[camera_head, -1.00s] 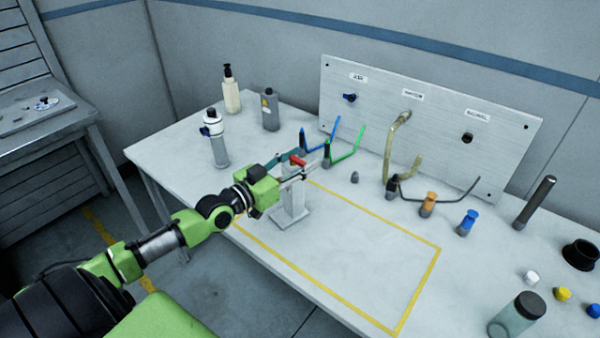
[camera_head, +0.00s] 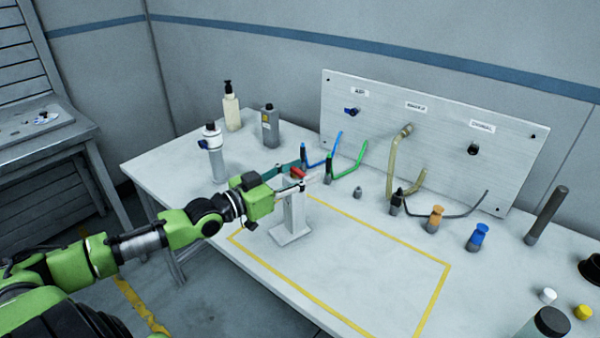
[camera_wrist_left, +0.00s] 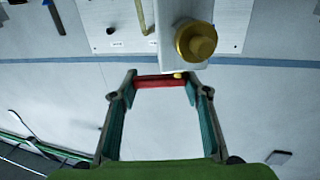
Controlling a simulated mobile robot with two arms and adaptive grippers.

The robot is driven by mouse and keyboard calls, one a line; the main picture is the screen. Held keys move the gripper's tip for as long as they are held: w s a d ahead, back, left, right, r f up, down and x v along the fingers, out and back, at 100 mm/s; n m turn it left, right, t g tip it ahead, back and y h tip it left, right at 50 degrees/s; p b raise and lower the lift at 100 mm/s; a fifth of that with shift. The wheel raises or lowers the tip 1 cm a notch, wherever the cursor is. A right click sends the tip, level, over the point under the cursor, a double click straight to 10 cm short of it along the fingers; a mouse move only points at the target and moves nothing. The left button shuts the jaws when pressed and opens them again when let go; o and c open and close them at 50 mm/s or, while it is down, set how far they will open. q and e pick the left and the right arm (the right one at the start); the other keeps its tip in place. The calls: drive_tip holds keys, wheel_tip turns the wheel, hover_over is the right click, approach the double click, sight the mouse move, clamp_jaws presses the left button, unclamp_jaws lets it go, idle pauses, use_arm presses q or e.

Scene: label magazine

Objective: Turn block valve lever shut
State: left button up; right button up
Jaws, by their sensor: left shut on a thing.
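The block valve stands on a grey-white post (camera_head: 294,212) on the table, at the near left of the yellow outline. Its red lever (camera_head: 298,173) is at the top of the post. My left gripper (camera_head: 296,178) reaches it from the left and is shut on the lever. In the left wrist view the red lever (camera_wrist_left: 160,82) spans the gap between the two teal-lined fingers, touching near their tips. A brass round fitting (camera_wrist_left: 196,42) sits just beyond it on the pale valve body. The lever's exact angle is hard to judge in the head view. My right gripper is not in view.
A white panel (camera_head: 430,120) with labelled ports stands behind, with blue (camera_head: 337,146) and green (camera_head: 361,155) tubes close past the valve. Bottles stand at the back left, including a grey one (camera_head: 270,128). The table inside the yellow outline (camera_head: 380,230) is mostly clear.

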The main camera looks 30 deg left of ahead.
use_arm(q)
drive_tip(key=shift+r, duration=0.15)
idle(0.4)
drive_tip(key=o, duration=1.1)
drive_tip(key=shift+s, duration=0.1)
drive_tip(key=shift+s+a+f, duration=0.15)
drive_tip(key=shift+s+a, duration=0.05)
drive_tip(key=shift+s, duration=0.25)
drive_tip(key=shift+s+a+f, duration=0.1)
drive_tip(key=shift+s+a, duration=0.05)
drive_tip(key=shift+s, duration=0.3)
drive_tip(key=shift+v, duration=4.95)
drive_tip(key=shift+r, duration=0.2)
